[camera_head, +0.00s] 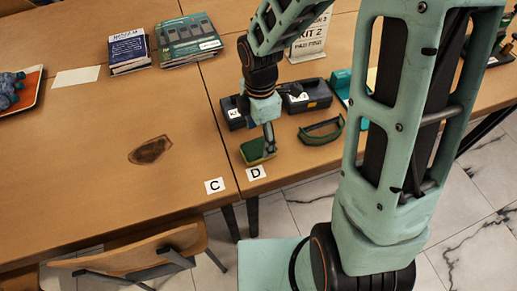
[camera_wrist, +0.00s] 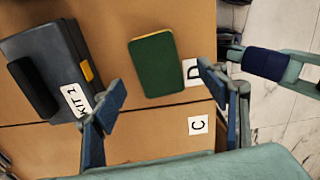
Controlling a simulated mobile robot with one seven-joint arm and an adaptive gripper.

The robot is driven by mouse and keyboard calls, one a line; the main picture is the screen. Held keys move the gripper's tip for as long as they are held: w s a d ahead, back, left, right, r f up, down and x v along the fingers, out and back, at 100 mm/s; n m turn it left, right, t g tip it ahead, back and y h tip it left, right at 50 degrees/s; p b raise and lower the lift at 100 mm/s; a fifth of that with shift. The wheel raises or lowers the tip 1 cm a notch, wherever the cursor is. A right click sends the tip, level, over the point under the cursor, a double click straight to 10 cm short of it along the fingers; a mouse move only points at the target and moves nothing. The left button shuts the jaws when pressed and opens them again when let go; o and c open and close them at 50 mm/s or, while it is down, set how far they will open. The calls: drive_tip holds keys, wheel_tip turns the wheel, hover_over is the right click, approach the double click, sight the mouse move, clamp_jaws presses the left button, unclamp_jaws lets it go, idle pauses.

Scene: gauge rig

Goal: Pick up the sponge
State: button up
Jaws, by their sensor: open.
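The sponge (camera_wrist: 156,65) is a rounded block, dark green on top with a yellow edge. It lies flat on the wooden table beside the D label. In the head view the sponge (camera_head: 256,152) is near the table's front edge, partly hidden by my gripper. My gripper (camera_wrist: 163,98) is open and empty, with its two blue-padded fingers apart in the wrist view. The sponge shows beyond the fingertips, between their lines, and the fingers do not appear to touch it. In the head view my gripper (camera_head: 268,142) points down just above the sponge.
The C label (camera_head: 215,185) and D label (camera_head: 256,173) lie near the front edge. Bare table (camera_head: 100,190) spreads left, past a brown stain.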

sight(260, 146)
drive_tip(key=f, duration=0.3)
drive_tip(key=f+b, duration=0.1)
drive_tip(key=f, duration=0.1)
drive_tip(key=shift+w+d+f, duration=0.15)
drive_tip(key=shift+w+f, duration=0.05)
drive_tip(key=shift+w, duration=0.05)
drive_tip(key=c, duration=0.8)
